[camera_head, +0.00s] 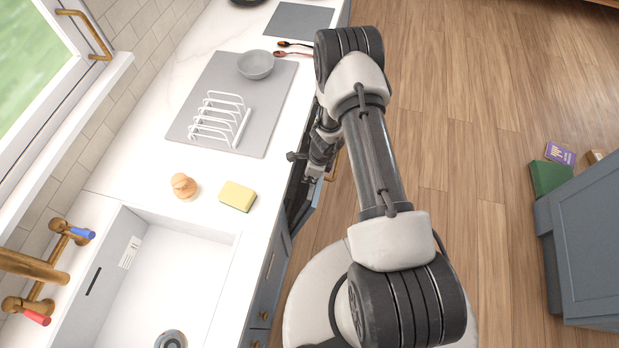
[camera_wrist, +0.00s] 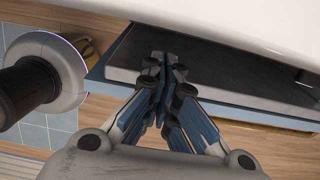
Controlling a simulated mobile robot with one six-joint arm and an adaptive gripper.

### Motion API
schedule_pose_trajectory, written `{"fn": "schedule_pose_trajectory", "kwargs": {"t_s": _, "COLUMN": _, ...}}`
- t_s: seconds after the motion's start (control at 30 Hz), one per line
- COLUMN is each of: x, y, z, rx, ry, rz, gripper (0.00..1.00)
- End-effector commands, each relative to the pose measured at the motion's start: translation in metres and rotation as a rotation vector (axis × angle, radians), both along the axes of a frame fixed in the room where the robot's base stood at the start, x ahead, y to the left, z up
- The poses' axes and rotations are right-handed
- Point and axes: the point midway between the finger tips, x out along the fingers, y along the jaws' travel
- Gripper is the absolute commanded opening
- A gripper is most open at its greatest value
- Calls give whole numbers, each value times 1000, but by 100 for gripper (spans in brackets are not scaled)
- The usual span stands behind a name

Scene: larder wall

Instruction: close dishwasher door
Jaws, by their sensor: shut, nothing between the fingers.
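The dishwasher door is blue-grey and stands partly open below the counter's front edge; a strip of it (camera_head: 315,196) shows in the head view beside my arm. Its exact angle is hard to tell. In the wrist view its dark inner face (camera_wrist: 225,72) runs across the picture below the white counter, with a blue outer edge and a brass strip like a handle along the lower side. My gripper (camera_wrist: 166,66) is shut and empty, its fingertips overlapping the dark inner face; I cannot tell if they touch. In the head view my gripper (camera_head: 316,173) is partly hidden by my arm.
The white counter (camera_head: 145,172) carries a grey mat (camera_head: 200,80) with a white rack and bowl (camera_head: 256,65), a yellow sponge (camera_head: 238,196) and a wooden-handled brush (camera_head: 184,187). A blue-grey cabinet (camera_head: 590,240) stands at the right. The wooden floor (camera_head: 470,130) between is clear.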

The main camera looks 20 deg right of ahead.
Motion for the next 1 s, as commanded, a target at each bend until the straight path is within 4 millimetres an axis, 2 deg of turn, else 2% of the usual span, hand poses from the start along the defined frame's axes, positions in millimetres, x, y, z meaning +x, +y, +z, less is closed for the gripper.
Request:
{"fn": "schedule_pose_trajectory", "kwargs": {"t_s": 0.67, "x": 0, "y": 0, "z": 2, "rx": -1, "ry": -1, "rz": 0, "gripper": 0}}
{"fn": "schedule_pose_trajectory", "kwargs": {"t_s": 0.83, "x": 0, "y": -3, "z": 20, "rx": 0, "ry": -2, "rz": 0, "gripper": 0}}
{"fn": "schedule_pose_trajectory", "kwargs": {"t_s": 1.0, "x": -4, "y": -9, "z": 55, "rx": 0, "ry": -4, "rz": -1, "gripper": 0}}
